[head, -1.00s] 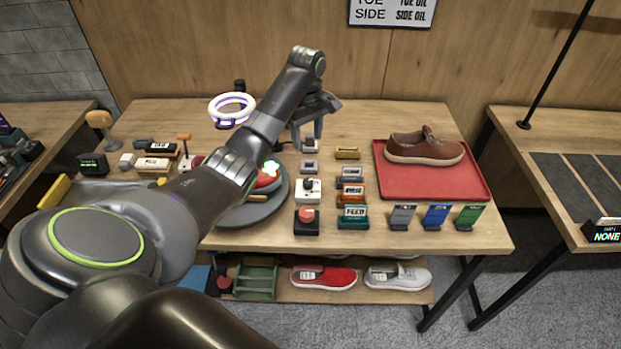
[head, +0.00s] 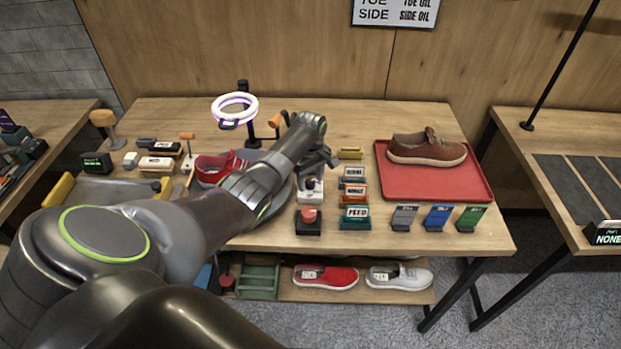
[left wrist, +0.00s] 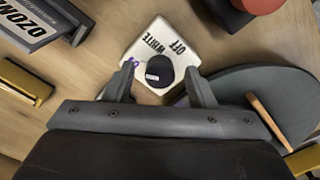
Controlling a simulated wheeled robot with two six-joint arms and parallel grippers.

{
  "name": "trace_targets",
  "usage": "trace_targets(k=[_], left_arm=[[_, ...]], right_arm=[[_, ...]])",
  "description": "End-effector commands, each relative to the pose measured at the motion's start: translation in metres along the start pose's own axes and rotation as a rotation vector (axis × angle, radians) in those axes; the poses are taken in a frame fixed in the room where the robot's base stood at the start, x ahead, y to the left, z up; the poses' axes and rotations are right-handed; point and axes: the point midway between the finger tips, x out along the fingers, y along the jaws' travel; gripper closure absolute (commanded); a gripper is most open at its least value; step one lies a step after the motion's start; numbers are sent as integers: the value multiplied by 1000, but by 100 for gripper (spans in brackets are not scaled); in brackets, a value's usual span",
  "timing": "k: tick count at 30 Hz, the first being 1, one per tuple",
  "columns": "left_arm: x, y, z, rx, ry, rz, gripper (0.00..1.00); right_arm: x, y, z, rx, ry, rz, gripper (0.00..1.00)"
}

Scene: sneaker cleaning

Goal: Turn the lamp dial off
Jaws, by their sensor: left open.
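The lamp dial is a white box (head: 303,195) with a black knob; my left gripper partly hides it in the head view. In the left wrist view the black knob (left wrist: 160,70) sits on the box marked WHITE and OFF, with a small purple mark at its left. My left gripper (left wrist: 160,82) is open, one finger on each side of the knob; contact cannot be told. In the head view the left gripper (head: 318,168) is over the dial. The ring lamp (head: 235,108) glows white with a purple tint. My right gripper is not in view.
A black base with a red button (head: 308,218) stands in front of the dial. Labelled blocks, including OZONE (head: 354,173), stand to its right. A round grey plate (left wrist: 262,90) lies close by. A red tray (head: 432,187) holds a brown shoe (head: 426,149).

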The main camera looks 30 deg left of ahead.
Motion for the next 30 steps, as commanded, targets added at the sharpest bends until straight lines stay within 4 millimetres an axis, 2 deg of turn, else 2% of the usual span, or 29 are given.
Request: trace_targets(k=[7, 18, 30], left_arm=[[0, 0, 0, 0, 0, 1, 49], [0, 0, 0, 0, 0, 1, 94], [-2, 0, 0, 88, 0, 1, 94]], right_arm=[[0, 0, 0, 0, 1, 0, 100], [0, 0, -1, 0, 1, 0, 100], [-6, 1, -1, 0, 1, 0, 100]])
